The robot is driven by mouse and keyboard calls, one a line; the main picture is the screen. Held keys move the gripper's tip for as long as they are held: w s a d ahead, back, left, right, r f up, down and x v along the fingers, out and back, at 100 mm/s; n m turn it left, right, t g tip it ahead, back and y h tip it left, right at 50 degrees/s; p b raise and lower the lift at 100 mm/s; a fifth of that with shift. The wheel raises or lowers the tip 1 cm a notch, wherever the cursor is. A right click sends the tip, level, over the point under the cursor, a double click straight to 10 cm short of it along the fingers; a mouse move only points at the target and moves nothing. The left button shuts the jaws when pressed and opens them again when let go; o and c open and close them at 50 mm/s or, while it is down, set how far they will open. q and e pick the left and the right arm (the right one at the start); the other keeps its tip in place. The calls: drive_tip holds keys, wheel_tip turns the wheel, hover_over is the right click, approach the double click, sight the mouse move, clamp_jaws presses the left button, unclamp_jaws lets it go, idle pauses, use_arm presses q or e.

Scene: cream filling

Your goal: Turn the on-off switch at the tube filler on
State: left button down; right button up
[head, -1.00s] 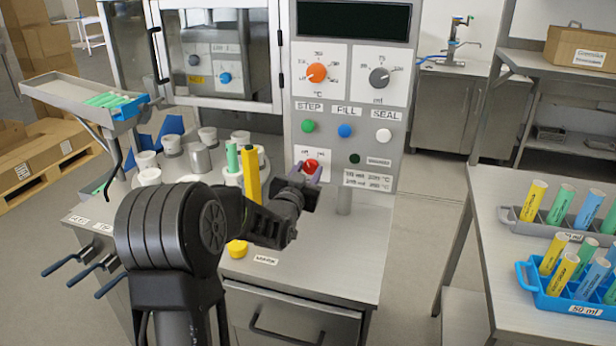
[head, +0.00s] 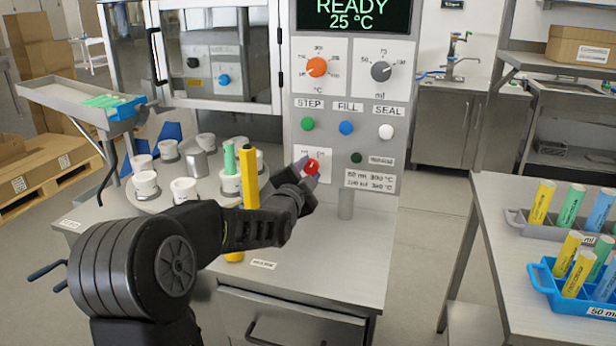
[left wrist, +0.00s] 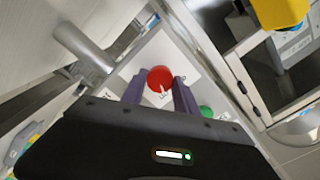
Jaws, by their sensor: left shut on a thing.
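The on-off switch (head: 312,167) is a red round knob on a white plate, low on the tube filler's front panel (head: 293,100). My left gripper (head: 306,168) is at the knob with its fingers shut on it. In the left wrist view the red knob (left wrist: 160,78) sits between the two purple-grey fingertips (left wrist: 158,90), and its white pointer mark shows. The filler's display (head: 353,14) is lit and reads READY, 25 °C. My right gripper is not in view.
Above the switch are the green (head: 308,124), blue (head: 346,128) and white (head: 386,132) buttons, and the orange (head: 317,67) and grey (head: 381,71) dials. Racks of tubes (head: 545,285) stand on the right table.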

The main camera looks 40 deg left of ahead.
use_arm(q)
drive_tip(key=shift+m, duration=0.5)
drive_tip(key=c, duration=0.9)
unclamp_jaws()
drive_tip(key=v, duration=0.7)
drive_tip(key=shift+s+d+b, duration=0.15)
drive_tip(key=shift+s+b, duration=0.2)
drive_tip(key=shift+s, duration=0.05)
